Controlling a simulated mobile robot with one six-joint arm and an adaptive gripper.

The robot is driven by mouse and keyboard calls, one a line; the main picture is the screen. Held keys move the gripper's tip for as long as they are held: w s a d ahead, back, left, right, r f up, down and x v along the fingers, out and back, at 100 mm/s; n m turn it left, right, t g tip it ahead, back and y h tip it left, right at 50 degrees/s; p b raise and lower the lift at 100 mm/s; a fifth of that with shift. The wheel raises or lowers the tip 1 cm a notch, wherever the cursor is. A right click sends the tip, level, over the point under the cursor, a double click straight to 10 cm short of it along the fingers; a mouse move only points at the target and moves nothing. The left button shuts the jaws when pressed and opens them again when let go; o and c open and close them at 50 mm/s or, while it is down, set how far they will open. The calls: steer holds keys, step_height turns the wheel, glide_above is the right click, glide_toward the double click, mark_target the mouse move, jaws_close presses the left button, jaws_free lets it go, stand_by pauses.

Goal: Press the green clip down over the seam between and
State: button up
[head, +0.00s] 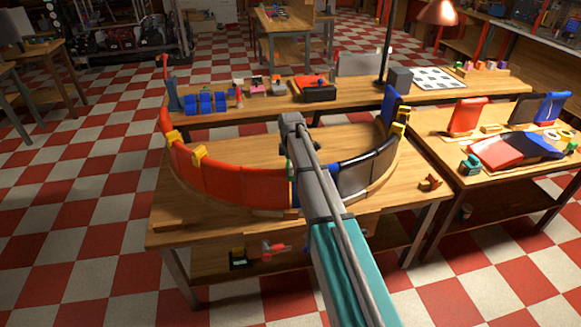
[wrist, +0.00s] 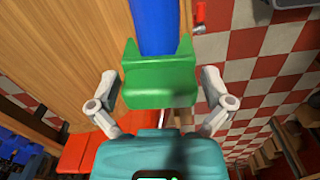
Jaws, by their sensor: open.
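The green clip (wrist: 160,80) sits between my fingers in the wrist view, at the end of a blue upright piece (wrist: 153,25). My gripper (wrist: 160,74) is open, with one finger close on each side of the clip; whether either finger touches it is unclear. In the head view only a small green sliver (head: 289,167) shows beside my arm, which hides the gripper. A blue strip (head: 296,188) stands there between the red curved panels (head: 230,182) and the dark curved panels (head: 368,177). How far down the clip is seated cannot be seen.
Yellow clips (head: 199,156) sit on the curved wall at left and right. The wooden table (head: 168,226) carries the wall. A back bench (head: 350,101) holds blue parts, a black box and a lamp pole. A right table (head: 425,120) holds red and blue panels.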

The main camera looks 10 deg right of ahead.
steer(key=shift+r, duration=0.1)
step_height(320, 180, up, 10)
steer(key=p, duration=0.9)
steer(key=shift+f+p, duration=0.25)
steer(key=shift+p, duration=0.1)
stand_by(0.7)
steer(key=s+a+f+m+b, duration=0.1)
steer(key=s+f+m+b, duration=0.2)
steer(key=s+m, duration=1.3)
steer(key=s, duration=1.3)
steer(key=shift+a, duration=0.2)
steer(key=shift+d+f, duration=0.1)
